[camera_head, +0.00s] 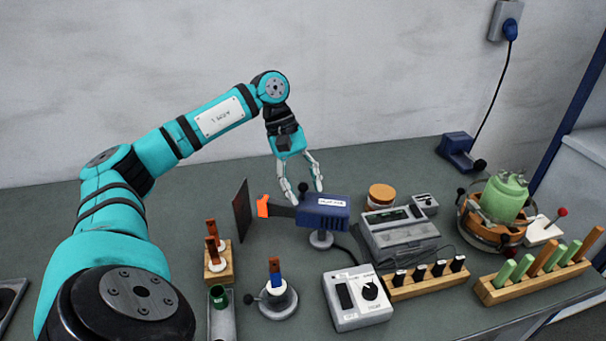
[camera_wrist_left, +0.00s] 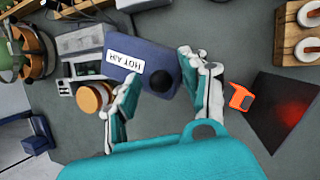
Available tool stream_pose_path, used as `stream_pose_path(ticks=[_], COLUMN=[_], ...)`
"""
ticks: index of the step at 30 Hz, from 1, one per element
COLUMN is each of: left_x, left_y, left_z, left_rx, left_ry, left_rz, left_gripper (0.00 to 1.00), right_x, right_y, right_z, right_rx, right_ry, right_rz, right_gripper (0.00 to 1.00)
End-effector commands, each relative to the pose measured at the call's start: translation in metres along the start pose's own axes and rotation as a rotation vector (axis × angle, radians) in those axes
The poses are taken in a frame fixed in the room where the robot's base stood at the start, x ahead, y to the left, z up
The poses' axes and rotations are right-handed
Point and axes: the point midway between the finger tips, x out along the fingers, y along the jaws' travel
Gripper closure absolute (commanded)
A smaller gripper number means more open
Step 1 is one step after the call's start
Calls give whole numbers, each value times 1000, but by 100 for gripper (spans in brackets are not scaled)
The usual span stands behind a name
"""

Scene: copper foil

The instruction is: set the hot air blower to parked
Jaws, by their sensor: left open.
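The hot air blower (camera_head: 322,208) is a dark blue box with a white label, on a round grey stand. Its orange nozzle (camera_head: 263,206) points left at an upright dark plate (camera_head: 241,211). A black round knob (camera_head: 303,187) shows at the blower's back. My left gripper (camera_head: 305,195) is open and points down just behind the blower. In the left wrist view the blower (camera_wrist_left: 120,65) lies beyond the open fingers of my left gripper (camera_wrist_left: 160,75), and the black knob (camera_wrist_left: 162,82) is between them. I cannot tell whether a finger touches it. My right gripper is not in view.
A grey instrument (camera_head: 400,238) stands right of the blower. A white box with a dial (camera_head: 357,298) and a round holder (camera_head: 272,300) are in front. A wooden block with copper pieces (camera_head: 218,262) is at left. The plate glows red on its face (camera_wrist_left: 295,115).

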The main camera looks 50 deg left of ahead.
Motion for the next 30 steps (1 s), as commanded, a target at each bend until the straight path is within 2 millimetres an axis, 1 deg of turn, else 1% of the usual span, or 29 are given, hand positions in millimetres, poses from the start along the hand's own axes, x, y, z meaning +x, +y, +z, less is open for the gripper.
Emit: stream_pose_path(ticks=[3,5,8,11,18,20,25,30], left_x=[0,-3,-13,-32,-90,-102,-114,-119], left_y=[0,0,1,1,2,2,1,0], left_z=[0,0,0,0,0,0,0,0], left_rx=[0,0,0,0,2,3,1,0], left_ry=[-1,0,1,1,0,0,2,0], left_rz=[-2,-1,2,4,7,4,1,0], left_gripper=[55,55,55,55,55,55,55,55], right_x=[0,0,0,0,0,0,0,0], right_y=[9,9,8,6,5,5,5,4], right_z=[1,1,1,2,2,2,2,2], right_rx=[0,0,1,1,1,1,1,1], right_ry=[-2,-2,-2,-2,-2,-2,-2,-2], right_rz=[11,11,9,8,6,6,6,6], right_gripper=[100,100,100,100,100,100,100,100])
